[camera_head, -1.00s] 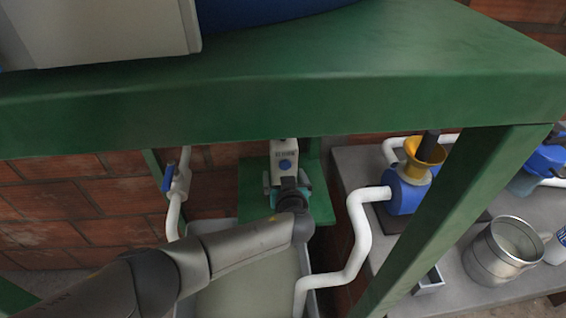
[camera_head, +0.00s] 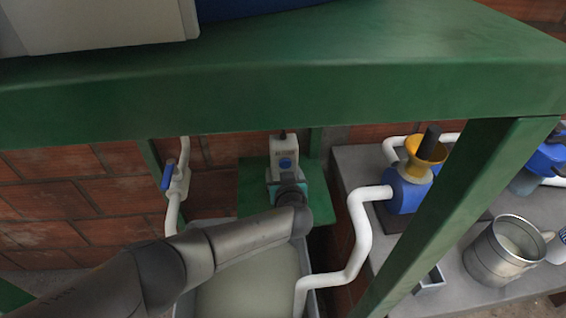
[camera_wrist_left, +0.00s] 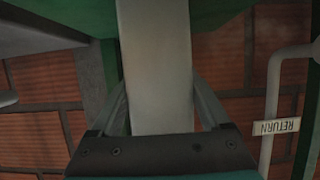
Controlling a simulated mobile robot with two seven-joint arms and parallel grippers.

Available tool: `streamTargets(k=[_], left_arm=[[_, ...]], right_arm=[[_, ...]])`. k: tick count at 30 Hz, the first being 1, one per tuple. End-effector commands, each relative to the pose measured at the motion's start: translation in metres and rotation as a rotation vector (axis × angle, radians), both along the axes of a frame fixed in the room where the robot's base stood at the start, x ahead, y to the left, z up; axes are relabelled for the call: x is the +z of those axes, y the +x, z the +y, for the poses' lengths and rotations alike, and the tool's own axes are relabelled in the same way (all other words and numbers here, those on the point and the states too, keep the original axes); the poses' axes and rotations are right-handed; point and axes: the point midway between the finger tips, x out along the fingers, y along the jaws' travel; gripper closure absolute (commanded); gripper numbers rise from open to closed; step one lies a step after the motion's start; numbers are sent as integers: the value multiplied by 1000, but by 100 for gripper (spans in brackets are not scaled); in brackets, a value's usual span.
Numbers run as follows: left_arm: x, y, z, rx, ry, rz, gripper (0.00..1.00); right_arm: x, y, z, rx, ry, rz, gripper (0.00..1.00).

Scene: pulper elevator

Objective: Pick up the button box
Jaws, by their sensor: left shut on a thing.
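The button box (camera_head: 285,151) is a pale, narrow box with a round blue button on its front and a dark stub at its top. It stands upright just below the green beam in the head view. My left gripper (camera_head: 284,181), teal and dark, is at its lower end, shut on it. In the left wrist view the pale box (camera_wrist_left: 156,75) runs up between my two fingers, one on each side. Its top is out of that view. My right gripper is in neither view.
A green beam (camera_head: 260,95) crosses above my arm, with a slanting green post (camera_head: 440,220) at right. White pipes (camera_head: 359,235) flank a grey basin (camera_head: 255,285) below. A blue and yellow pump (camera_head: 405,190) and a metal pot (camera_head: 503,250) stand on the grey bench.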

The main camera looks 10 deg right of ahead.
Motion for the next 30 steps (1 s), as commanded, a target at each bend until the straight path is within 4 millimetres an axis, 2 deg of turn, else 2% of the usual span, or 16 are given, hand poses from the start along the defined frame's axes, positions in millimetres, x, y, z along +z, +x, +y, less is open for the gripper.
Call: streamTargets(k=[1,12,23,26,30], left_arm=[[0,0,0,0,1,1,61],[0,0,0,0,1,-1,100],[7,0,0,0,0,-1,100],[15,0,0,-1,-1,-1,100],[39,0,0,1,-4,-3,100]], right_arm=[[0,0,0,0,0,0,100],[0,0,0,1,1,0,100],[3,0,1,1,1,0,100],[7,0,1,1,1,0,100],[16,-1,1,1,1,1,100]])
